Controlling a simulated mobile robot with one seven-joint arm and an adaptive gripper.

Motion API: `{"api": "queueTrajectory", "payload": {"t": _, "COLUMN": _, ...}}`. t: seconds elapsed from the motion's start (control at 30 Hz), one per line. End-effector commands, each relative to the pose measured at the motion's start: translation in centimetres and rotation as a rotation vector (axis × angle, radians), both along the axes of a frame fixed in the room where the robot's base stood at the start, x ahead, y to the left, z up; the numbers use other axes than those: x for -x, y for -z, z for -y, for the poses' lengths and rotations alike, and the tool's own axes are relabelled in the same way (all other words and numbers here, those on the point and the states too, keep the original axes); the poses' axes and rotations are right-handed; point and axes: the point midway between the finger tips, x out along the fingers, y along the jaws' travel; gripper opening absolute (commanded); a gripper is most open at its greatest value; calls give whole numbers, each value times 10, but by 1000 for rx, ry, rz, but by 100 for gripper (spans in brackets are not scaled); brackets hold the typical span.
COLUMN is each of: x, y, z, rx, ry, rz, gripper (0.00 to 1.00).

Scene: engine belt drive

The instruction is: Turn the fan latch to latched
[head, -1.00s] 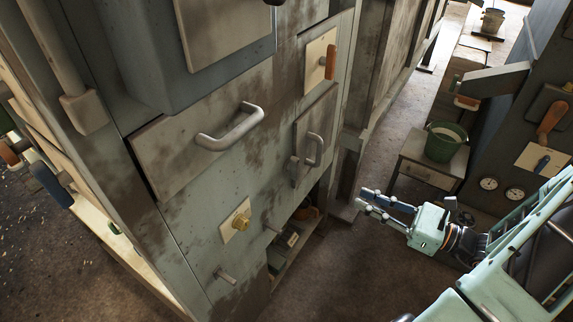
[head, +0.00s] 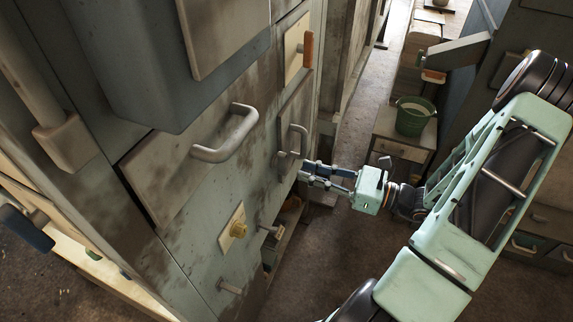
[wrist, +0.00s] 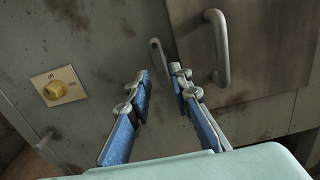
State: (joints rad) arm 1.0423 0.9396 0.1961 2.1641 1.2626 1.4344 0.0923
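A short grey lever (wrist: 158,57), which looks like the fan latch, is mounted on the cabinet front just left of a small door (wrist: 255,45). It slants nearly upright, and its lower end lies beyond the gap between my fingertips. In the head view the lever (head: 283,161) is small and close to my gripper (head: 306,173). In the wrist view my gripper (wrist: 161,77) is open, with one blue-padded finger on each side of the gap and nothing held. I cannot tell whether the fingertips touch the lever.
The small door has a grey pull handle (wrist: 219,45) just right of my fingertips. A yellow knob on a plate (wrist: 60,86) is to the left. A drawer with a large handle (head: 228,135) is further left in the head view. A green bucket (head: 411,120) stands behind on a small cabinet.

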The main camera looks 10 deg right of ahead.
Motion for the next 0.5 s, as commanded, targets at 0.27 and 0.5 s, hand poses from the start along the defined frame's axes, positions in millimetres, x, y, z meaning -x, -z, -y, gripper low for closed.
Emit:
{"api": "queueTrajectory", "payload": {"t": 0.27, "x": -28, "y": 1, "z": -39, "rx": 0, "ry": -1, "rz": 0, "gripper": 20}}
{"api": "queueTrajectory", "payload": {"t": 0.5, "x": -37, "y": 0, "z": -51, "rx": 1, "ry": 1, "rz": -1, "gripper": 20}}
